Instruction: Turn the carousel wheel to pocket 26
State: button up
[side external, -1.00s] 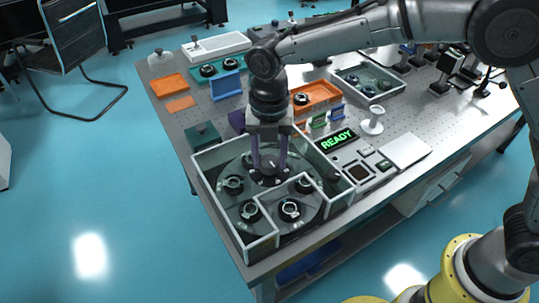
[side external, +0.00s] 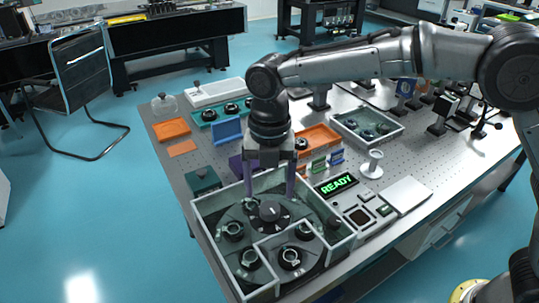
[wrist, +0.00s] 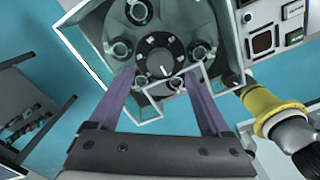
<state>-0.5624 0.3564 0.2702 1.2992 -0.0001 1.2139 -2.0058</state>
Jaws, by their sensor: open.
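The carousel wheel (side external: 266,237) is a dark grey disc with several pockets holding dark ring-shaped parts, inside a clear-walled box. At its centre is a black round knob (side external: 269,212) with a white pointer line; the knob also shows in the wrist view (wrist: 160,58). The pocket numbers are too small to read. My gripper (side external: 270,197) is open, its two purple fingers spread wide above the knob. In the wrist view my gripper (wrist: 161,76) has its fingertips to either side of the knob, with nothing between them.
A display (side external: 337,185) reads READY in green beside the box. Clear walls (side external: 228,268) surround the wheel. A white spool-like stand (side external: 373,165), an orange tray (side external: 318,138) and a dark green block (side external: 203,181) stand nearby on the perforated table (side external: 178,168).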

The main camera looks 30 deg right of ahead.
notch_tip(320, 180, up, 9)
dwell(0.3)
